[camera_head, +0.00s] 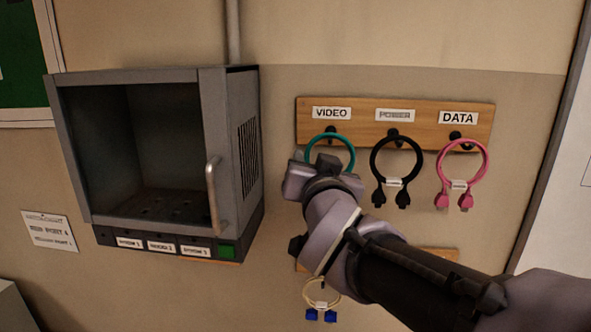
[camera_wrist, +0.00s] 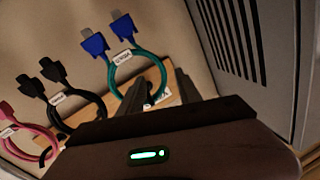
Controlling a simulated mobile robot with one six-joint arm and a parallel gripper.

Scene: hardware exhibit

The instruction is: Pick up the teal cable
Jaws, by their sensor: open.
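The teal cable (camera_head: 351,147) hangs in a loop from the peg under the VIDEO label (camera_head: 332,113). Only its upper arc shows in the head view, as my gripper (camera_head: 322,162) covers the rest. In the wrist view the teal cable (camera_wrist: 112,80) shows as a loop with two blue connectors and a white tag. My gripper (camera_wrist: 158,84) is open there, its two dark fingers close to the peg end of the loop. Part of the loop appears between the fingers; I cannot tell whether they touch it.
A black cable (camera_head: 374,164) and a pink cable (camera_head: 484,164) hang to the right on the same wooden board (camera_head: 363,137). A cream cable with blue connectors (camera_head: 320,314) hangs below. A grey open-fronted cabinet (camera_head: 228,130) stands on the wall at left.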

